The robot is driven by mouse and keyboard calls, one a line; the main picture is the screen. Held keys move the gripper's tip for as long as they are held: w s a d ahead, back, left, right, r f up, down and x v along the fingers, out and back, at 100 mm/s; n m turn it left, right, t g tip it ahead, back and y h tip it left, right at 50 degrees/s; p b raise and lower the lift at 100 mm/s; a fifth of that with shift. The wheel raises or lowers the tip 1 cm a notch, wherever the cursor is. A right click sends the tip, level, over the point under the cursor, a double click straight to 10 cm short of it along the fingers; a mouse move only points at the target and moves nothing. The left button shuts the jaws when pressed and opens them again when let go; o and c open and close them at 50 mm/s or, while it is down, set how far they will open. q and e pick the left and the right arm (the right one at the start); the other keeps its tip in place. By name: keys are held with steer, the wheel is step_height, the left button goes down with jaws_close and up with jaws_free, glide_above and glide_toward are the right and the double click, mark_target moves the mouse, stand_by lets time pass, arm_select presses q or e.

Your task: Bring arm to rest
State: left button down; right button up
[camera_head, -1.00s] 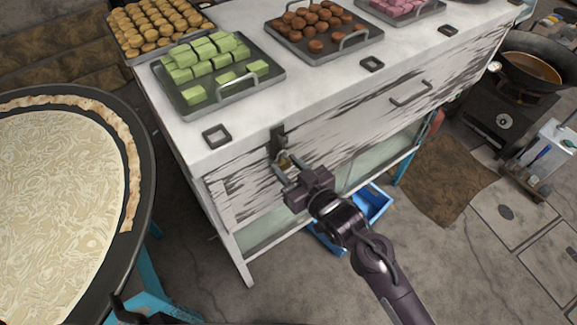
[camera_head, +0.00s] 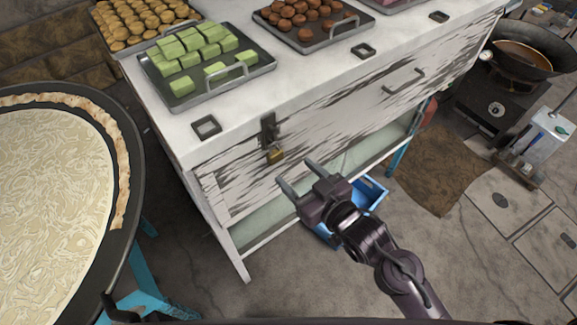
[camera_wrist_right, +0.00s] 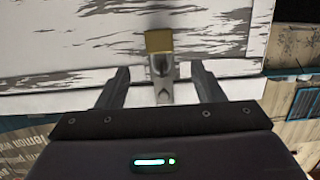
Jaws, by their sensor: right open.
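My right gripper (camera_head: 298,176) is open and empty in the head view. It is in front of the white worn cabinet (camera_head: 225,190), below and to the right of a brass padlock (camera_head: 275,155). The padlock hangs from a dark hasp (camera_head: 268,130) on the cabinet front, apart from the fingers. In the right wrist view, the two open fingers (camera_wrist_right: 162,88) point at the cabinet front, and the padlock (camera_wrist_right: 159,41) shows ahead between them. My left gripper is not in view.
Trays of green cubes (camera_head: 215,85) and brown sweets (camera_head: 310,38) stand on the cabinet top. A large round pan (camera_head: 136,170) is at the left. A blue crate (camera_head: 372,192) sits below and behind my right arm. A wok (camera_head: 520,60) is at the right.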

steer(key=s+d+f+m+g+h, duration=0.15)
steer(key=d+f, duration=0.25)
steer(key=f, duration=0.7)
steer(key=s+d+f+m+g+h, duration=0.1)
steer(key=s+d+f+g+h, duration=0.2)
steer(key=f, duration=0.8)
steer(key=s+d+f+m+h, duration=0.15)
steer(key=d+f, duration=0.35)
steer(key=f, duration=0.7)
steer(key=s+d+f+g+h, duration=0.1)
steer(key=s+d+f+g, duration=0.1)
steer(key=s+f, duration=0.4)
steer(key=s+d+f+g+h, duration=0.1)
steer(key=s+d+f+g, duration=0.2)
steer(key=s+f, duration=0.4)
steer(key=s+d+f+g+h+b, duration=0.1)
steer(key=s+f, duration=0.5)
steer(key=s, duration=0.9)
steer(key=shift+d+f+m+g+h, duration=0.3)
steer(key=shift+d+m+g, duration=0.1)
steer(key=shift+d+g, duration=0.55)
steer(key=shift+w, duration=0.1)
